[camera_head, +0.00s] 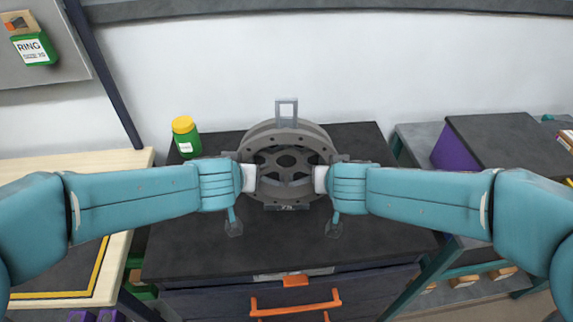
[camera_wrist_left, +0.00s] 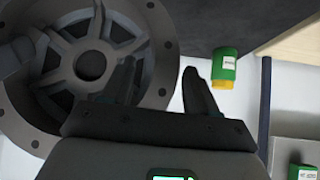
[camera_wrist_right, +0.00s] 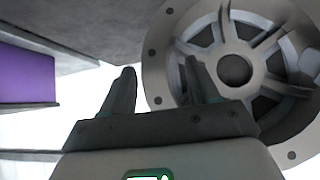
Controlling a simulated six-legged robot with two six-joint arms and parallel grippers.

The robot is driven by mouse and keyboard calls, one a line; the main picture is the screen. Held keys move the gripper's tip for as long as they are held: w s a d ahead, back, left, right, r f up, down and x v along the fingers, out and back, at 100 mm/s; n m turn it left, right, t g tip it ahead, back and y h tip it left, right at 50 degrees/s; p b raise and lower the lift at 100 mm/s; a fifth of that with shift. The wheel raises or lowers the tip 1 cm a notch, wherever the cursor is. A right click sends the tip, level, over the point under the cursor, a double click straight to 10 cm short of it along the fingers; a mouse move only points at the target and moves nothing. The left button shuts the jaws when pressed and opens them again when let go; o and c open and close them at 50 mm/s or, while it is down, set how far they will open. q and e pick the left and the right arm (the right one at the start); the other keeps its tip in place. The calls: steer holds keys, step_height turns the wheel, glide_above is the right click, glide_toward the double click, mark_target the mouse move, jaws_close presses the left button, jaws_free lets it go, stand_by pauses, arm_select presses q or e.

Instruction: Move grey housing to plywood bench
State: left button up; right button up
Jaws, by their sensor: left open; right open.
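The grey housing (camera_head: 325,143), a round flanged casting with a spoked hub and a square loop on top, stands upright on the dark cabinet top (camera_head: 190,240). My left gripper (camera_head: 233,156) is at its left edge and my right gripper (camera_head: 341,157) at its right edge; my wrists partly hide both. In the left wrist view, open jaws (camera_wrist_left: 160,68) straddle the rim of the housing (camera_wrist_left: 160,30). In the right wrist view, open jaws (camera_wrist_right: 160,68) likewise straddle the rim (camera_wrist_right: 155,45). I cannot tell whether fingers touch it. The plywood bench (camera_head: 70,165) is at the left.
A green bottle with a yellow lid (camera_head: 185,138) stands at the cabinet's back left. A dark mat with a yellow border (camera_head: 50,265) lies on the bench. A drawer with an orange handle (camera_head: 295,308) is in front. A grey-topped unit with a purple bin (camera_head: 450,150) is at the right.

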arm_select(q)
steer(key=shift+x, duration=1.05)
arm_select(e)
steer(key=shift+x, duration=1.05)
arm_select(q)
steer(key=shift+w+f, duration=0.1)
steer(key=shift+w, duration=0.15)
arm_select(e)
steer(key=shift+w+a+f, duration=0.1)
steer(key=shift+w+f, duration=0.05)
steer(key=shift+w, duration=0.1)
arm_select(q)
steer(key=shift+s, duration=0.2)
arm_select(e)
steer(key=shift+s, duration=0.2)
arm_select(q)
steer(key=shift+w, duration=0.15)
jaws_close()
arm_select(e)
steer(key=shift+w, duration=0.15)
jaws_close()
arm_select(q)
steer(key=shift+d, duration=0.1)
